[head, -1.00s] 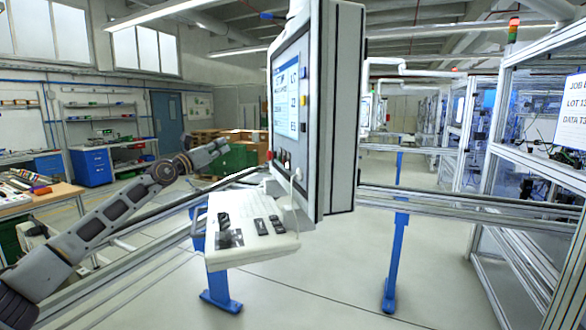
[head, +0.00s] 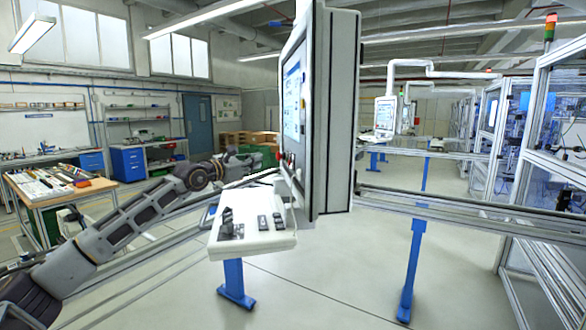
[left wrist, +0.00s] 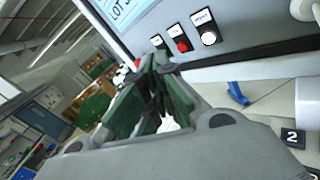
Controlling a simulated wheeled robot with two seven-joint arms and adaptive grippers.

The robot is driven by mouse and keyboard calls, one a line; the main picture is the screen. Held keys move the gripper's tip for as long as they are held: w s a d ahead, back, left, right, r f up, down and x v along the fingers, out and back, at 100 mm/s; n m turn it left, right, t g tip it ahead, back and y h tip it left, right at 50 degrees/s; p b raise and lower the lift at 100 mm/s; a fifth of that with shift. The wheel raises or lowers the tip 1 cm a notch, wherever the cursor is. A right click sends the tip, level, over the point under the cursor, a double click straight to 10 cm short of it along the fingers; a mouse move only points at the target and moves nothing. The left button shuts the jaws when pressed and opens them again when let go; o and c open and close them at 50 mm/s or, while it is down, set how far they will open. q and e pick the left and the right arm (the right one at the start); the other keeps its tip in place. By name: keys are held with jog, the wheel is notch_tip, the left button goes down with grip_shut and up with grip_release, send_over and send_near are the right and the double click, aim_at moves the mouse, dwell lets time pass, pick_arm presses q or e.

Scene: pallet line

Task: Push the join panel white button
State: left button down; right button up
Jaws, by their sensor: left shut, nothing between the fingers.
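The join panel (head: 333,110) is a tall grey-white box seen nearly edge-on in the head view, with a lit screen (head: 293,98) on its left face. In the left wrist view, the white button (left wrist: 209,38) sits under a black label at the panel's lower edge, right of a red button (left wrist: 183,46). The white button is not clearly distinguishable in the head view. My left gripper (head: 258,158) is left of the panel's lower face. In the left wrist view its green fingers (left wrist: 152,64) are shut and empty, left of the buttons, with the white button uncovered. My right gripper is not in view.
A white control shelf (head: 255,238) with dark devices juts out below the panel on a blue post (head: 234,280). Metal rails (head: 450,213) run to the right. A workbench (head: 62,192) with parts stands at left. A framed enclosure (head: 545,190) stands at right.

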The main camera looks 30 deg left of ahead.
aim_at(292, 166)
pick_arm(q)
jog(key=f+m+y, duration=0.1)
jog(key=a+f+m+g, duration=0.1)
jog(key=f, duration=0.1)
jog(key=shift+s+f+m+g+y, duration=0.1)
jog(key=shift+f+m+g+y, duration=0.05)
jog(key=shift+m+g+y, duration=0.2)
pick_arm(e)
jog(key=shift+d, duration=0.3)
pick_arm(q)
jog(key=shift+d, duration=0.15)
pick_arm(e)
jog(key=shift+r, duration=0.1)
pick_arm(q)
jog(key=w+d+p, duration=0.3)
jog(key=w+d, duration=0.2)
jog(key=d, duration=0.1)
jog(key=shift+w+d+p, duration=0.2)
jog(key=shift+d+p, duration=0.1)
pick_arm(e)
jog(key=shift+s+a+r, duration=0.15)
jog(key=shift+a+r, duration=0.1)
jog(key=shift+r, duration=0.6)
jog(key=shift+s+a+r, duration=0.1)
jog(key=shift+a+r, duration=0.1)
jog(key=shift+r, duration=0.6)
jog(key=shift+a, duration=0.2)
